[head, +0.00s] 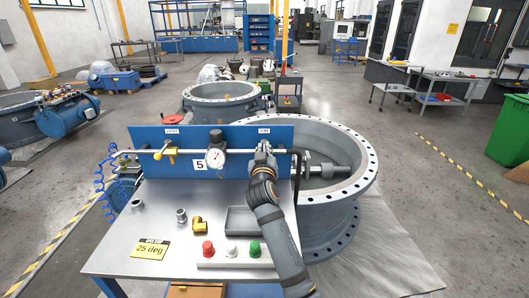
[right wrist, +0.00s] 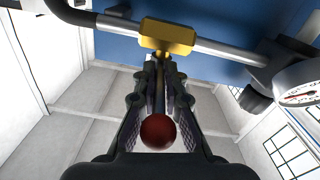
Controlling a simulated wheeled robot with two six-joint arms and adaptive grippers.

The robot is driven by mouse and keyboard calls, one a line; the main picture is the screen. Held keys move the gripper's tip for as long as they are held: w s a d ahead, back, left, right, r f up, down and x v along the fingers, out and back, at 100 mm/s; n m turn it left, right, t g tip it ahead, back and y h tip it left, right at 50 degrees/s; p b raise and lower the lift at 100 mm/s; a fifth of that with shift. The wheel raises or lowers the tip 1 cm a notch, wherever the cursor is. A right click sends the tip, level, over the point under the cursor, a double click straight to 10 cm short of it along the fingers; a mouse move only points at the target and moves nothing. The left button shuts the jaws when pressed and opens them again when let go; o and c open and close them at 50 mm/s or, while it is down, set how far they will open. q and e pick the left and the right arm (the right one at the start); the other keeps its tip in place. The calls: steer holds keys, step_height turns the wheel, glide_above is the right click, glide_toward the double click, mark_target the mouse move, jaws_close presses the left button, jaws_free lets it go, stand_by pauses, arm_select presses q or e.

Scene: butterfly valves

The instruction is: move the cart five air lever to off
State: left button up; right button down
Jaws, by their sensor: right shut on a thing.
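The cart marked 5 (head: 199,165) has a blue back panel (head: 225,134) with a metal air pipe running along it. At the right end of the pipe, below a small label (head: 264,130), is my right gripper (head: 263,151). In the right wrist view, the gripper (right wrist: 157,95) is shut on the lever, with a finger on each side. The lever's dark red ball knob (right wrist: 158,132) shows between the fingers, and its yellow valve body (right wrist: 168,36) sits on the pipe. In the head view my gripper hides the lever. My left gripper is out of view.
A dial gauge (head: 215,157) stands left of my gripper, with a yellow valve (head: 163,150) further left. On the cart top are a grey tray (head: 240,221), a button box (head: 232,252), fittings and a yellow sign (head: 151,248). A large flanged ring (head: 345,215) stands close behind on the right.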

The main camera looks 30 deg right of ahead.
mark_target(264, 148)
steer(key=shift+r, duration=0.15)
steer(key=c, duration=1.4)
jaws_free()
step_height(264, 148, up, 10)
steer(key=shift+f, duration=0.1)
steer(key=shift+f, duration=0.1)
